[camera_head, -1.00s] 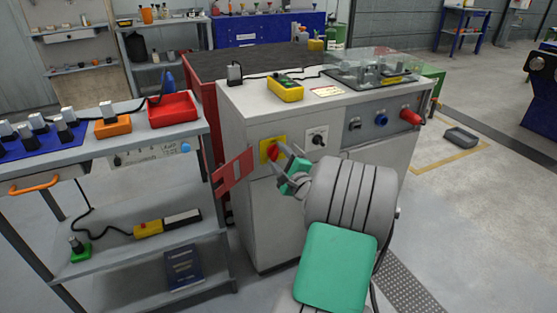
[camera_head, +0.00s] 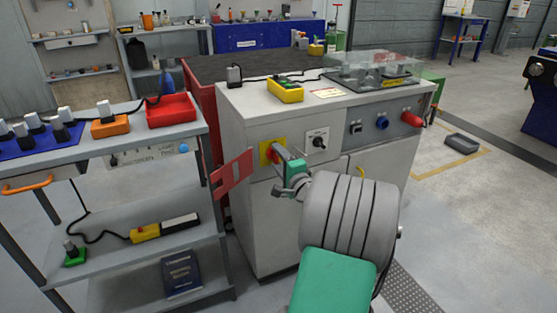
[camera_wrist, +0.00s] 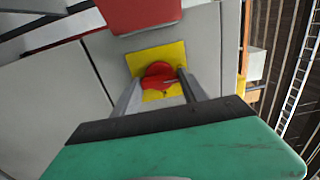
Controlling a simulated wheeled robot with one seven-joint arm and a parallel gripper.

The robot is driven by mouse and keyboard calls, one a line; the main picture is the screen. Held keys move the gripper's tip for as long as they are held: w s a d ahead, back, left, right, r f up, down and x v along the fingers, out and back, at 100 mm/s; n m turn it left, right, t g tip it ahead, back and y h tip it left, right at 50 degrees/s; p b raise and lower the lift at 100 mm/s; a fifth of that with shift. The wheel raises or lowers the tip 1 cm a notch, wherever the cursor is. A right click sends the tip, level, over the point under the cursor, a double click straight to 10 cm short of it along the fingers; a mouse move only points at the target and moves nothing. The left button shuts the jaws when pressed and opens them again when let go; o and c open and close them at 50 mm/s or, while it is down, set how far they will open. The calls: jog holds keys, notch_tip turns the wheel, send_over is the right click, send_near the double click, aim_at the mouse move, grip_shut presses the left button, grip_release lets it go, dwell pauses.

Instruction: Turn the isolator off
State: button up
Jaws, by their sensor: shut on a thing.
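The isolator is a red rotary handle (camera_wrist: 158,76) on a yellow plate (camera_wrist: 172,53) on the front of the grey machine cabinet. In the head view the yellow plate (camera_head: 265,151) shows at the cabinet's upper left, with the handle partly hidden by my fingers. My gripper (camera_head: 279,152) reaches it from the front right. In the wrist view my gripper (camera_wrist: 156,80) has one finger on each side of the red handle and is shut on it. The handle's exact angle is hard to tell.
A shelf trolley with a red tray (camera_head: 171,110) stands at the left. Open floor lies to the right.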

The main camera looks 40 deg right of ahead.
jog(key=o, duration=1.4)
jog(key=shift+c, duration=0.2)
jog(key=shift+s, duration=0.1)
jog(key=p+v, duration=0.1)
jog(key=v, duration=0.6)
jog(key=shift+s, duration=0.35)
jog(key=shift+a, duration=0.1)
